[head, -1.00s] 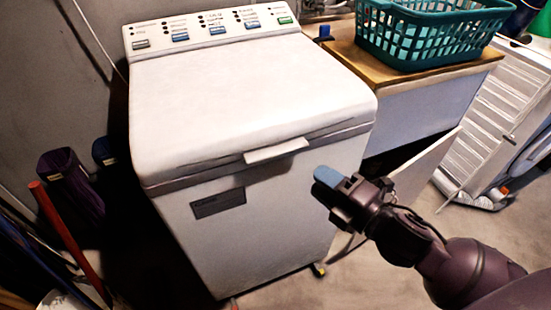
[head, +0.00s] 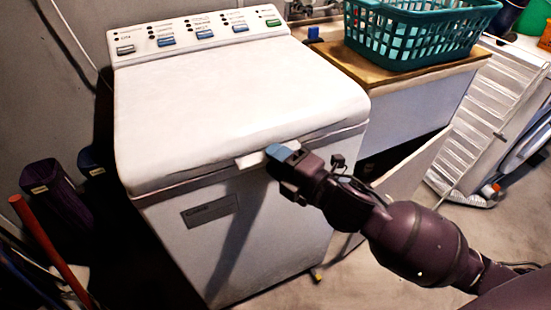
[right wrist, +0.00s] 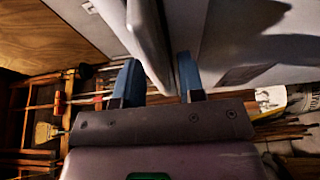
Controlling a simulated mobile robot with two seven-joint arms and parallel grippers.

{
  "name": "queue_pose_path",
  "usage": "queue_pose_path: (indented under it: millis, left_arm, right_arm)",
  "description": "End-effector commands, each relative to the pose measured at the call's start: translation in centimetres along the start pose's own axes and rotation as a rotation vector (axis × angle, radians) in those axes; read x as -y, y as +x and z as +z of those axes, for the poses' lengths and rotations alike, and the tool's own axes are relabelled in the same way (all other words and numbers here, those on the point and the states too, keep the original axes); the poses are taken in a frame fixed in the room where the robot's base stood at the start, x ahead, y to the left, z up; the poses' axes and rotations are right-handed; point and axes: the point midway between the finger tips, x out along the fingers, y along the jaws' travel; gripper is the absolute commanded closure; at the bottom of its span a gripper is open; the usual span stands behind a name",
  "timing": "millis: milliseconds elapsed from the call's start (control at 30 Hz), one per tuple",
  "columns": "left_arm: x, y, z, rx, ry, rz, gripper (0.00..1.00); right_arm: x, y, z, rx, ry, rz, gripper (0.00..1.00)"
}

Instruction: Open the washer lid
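The white top-loading washer (head: 245,240) stands in the middle of the head view. Its lid (head: 230,100) is down and closed. A pale handle lip (head: 249,160) sticks out at the lid's front edge. My right gripper (head: 281,152) is at the right part of this handle and hides some of it. In the right wrist view, the blue fingertips (right wrist: 157,80) are spread, with a light edge that looks like the handle (right wrist: 150,45) between them. I cannot tell whether either finger touches it. My left gripper is not in view.
The control panel (head: 195,36) runs along the washer's back. A teal basket (head: 415,38) sits on a wooden-topped cabinet (head: 385,78) to the right. A white louvred panel (head: 480,125) leans beyond. Purple rolls (head: 60,195) and a red pole (head: 50,250) stand at left.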

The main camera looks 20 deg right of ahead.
Motion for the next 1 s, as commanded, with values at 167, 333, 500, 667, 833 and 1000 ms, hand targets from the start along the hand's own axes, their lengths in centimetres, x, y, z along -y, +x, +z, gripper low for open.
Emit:
queue_pose_path:
  millis: [167,333,500,667,833,1000]
  left_arm:
    - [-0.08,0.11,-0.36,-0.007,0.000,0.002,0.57]
    - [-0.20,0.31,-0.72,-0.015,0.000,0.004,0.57]
    - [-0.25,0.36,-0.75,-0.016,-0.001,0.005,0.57]
    - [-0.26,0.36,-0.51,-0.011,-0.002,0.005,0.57]
    - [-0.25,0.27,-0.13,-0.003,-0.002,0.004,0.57]
    - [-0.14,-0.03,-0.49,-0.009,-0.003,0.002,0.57]
  right_arm:
    - [-0.02,0.30,0.00,0.000,0.000,0.000,0.64]
    - [-0.03,0.29,-0.01,0.000,0.000,0.000,0.64]
    - [-0.02,0.28,0.00,0.000,0.000,0.000,0.88]
    - [-0.01,0.27,-0.01,0.000,0.000,0.000,1.00]
    - [-0.01,0.26,-0.01,0.000,0.000,0.000,1.00]
    - [-0.52,0.29,-0.06,0.000,0.001,-0.002,1.00]
